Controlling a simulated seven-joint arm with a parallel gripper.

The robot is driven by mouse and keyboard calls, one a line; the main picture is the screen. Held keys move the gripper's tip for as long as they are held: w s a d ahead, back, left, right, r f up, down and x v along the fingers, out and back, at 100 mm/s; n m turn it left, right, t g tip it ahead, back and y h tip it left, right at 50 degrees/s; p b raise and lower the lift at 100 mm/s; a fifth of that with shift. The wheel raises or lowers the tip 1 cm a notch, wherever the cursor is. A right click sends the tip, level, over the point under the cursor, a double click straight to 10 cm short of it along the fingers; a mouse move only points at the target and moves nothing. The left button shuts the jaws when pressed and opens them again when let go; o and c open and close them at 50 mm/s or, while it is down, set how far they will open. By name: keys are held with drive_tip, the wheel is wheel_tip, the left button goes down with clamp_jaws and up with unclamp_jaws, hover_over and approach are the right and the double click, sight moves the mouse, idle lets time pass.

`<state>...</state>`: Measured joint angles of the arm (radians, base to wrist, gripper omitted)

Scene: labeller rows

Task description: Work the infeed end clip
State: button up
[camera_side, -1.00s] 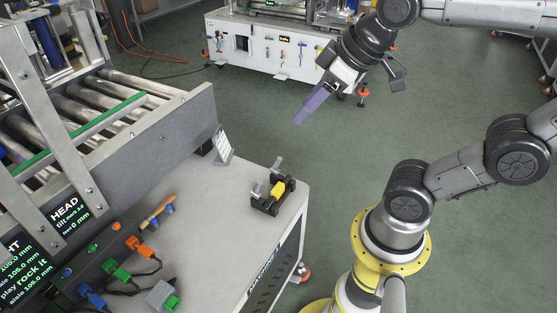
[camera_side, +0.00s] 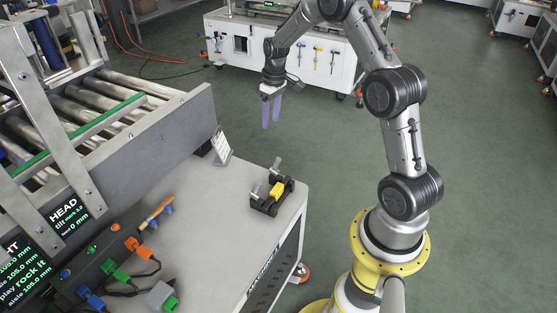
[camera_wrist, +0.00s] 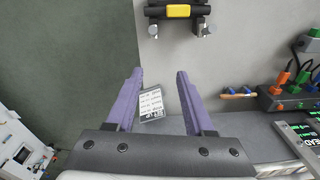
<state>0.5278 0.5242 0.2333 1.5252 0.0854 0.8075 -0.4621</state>
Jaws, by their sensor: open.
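A black fixture with a yellow middle block and two upright grey metal pins (camera_side: 278,191) sits near the far right corner of the grey table top; no label shows whether it is the infeed end clip. It also shows at the top of the wrist view (camera_wrist: 178,12), partly cut off. My gripper (camera_side: 270,126) has two purple fingers, pointing down and spread apart with nothing between them. It hangs high, beyond the fixture in the side view. In the wrist view my gripper (camera_wrist: 160,72) is open, with the fixture ahead of the fingertips.
A roller conveyor with a grey side plate (camera_side: 150,145) runs along the left. A small printed card (camera_side: 221,146) stands at its end. A wooden-handled tool (camera_side: 157,212), coloured connectors (camera_side: 118,272) and a grey box (camera_side: 161,297) lie left. The table's middle is clear.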

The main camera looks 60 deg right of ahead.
approach(279, 159)
drive_tip(key=shift+m+g, duration=0.4)
drive_tip(key=f, duration=0.3)
drive_tip(key=w+f, duration=0.1)
drive_tip(key=f, duration=0.7)
drive_tip(key=shift+w+d, duration=0.1)
drive_tip(key=shift+w, duration=0.1)
clamp_jaws()
drive_tip(key=shift+r, duration=0.1)
idle(0.5)
